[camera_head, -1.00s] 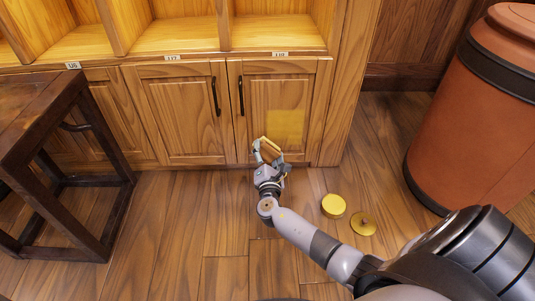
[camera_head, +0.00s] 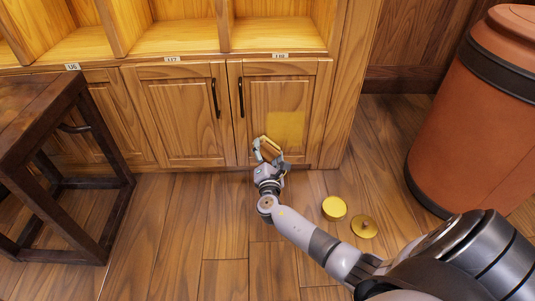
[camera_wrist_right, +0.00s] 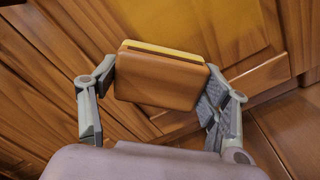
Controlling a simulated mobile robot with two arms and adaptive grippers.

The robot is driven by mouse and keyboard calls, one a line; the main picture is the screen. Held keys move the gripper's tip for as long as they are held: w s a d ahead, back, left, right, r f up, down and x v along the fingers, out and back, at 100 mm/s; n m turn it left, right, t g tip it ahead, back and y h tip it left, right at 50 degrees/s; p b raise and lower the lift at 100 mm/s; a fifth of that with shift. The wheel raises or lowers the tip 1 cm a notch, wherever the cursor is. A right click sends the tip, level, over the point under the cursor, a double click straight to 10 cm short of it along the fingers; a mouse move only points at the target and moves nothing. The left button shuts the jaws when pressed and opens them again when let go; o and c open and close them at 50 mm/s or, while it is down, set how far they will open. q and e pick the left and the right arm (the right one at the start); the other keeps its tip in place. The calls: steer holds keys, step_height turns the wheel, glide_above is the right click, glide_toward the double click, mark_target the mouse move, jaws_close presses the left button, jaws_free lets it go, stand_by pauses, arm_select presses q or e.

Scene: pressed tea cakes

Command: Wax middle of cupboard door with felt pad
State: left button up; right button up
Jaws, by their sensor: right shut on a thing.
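The cupboard door (camera_head: 258,105) is the right one of a pair, with a black handle at its left edge. A yellow patch (camera_head: 286,126) shows on its panel, right of centre; it also shows at the top of the right wrist view (camera_wrist_right: 220,22). My right gripper (camera_head: 268,146) is shut on the felt pad (camera_wrist_right: 158,77), a brown block with a yellow layer on its far side. The pad is in front of the door's lower part; I cannot tell whether it touches the wood. My left gripper is not in view.
A round yellow tin (camera_head: 334,207) and a lid with a knob (camera_head: 363,227) lie on the floor right of my arm. A large terracotta bin (camera_head: 465,110) stands at the right. A dark wooden stand (camera_head: 95,190) stands at the left. Open shelves (camera_head: 275,32) are above.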

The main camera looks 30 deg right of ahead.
mark_target(278, 143)
steer(key=shift+w+d, duration=0.15)
steer(key=shift+w, duration=0.1)
steer(key=shift+s+d, duration=0.6)
steer(key=shift+d, duration=0.25)
steer(key=shift+s+d, duration=0.55)
steer(key=shift+d, duration=0.3)
steer(key=shift+s+d, duration=0.5)
steer(key=shift+d, duration=0.35)
steer(key=shift+s+d, duration=0.45)
steer(key=shift+d, duration=0.4)
steer(key=shift+w+a+b, duration=0.2)
steer(key=shift+w+a, duration=0.35)
steer(key=shift+a, duration=0.35)
steer(key=shift+w+a+b, duration=0.15)
steer(key=shift+w+a, duration=0.4)
steer(key=shift+a, duration=0.3)
steer(key=shift+w+a+b, duration=0.2)
steer(key=shift+w+a, duration=0.35)
steer(key=shift+a, duration=0.3)
steer(key=shift+w+a+b, duration=0.15)
steer(key=shift+w+a, duration=0.35)
steer(key=shift+a, duration=0.35)
steer(key=shift+s, duration=0.1)
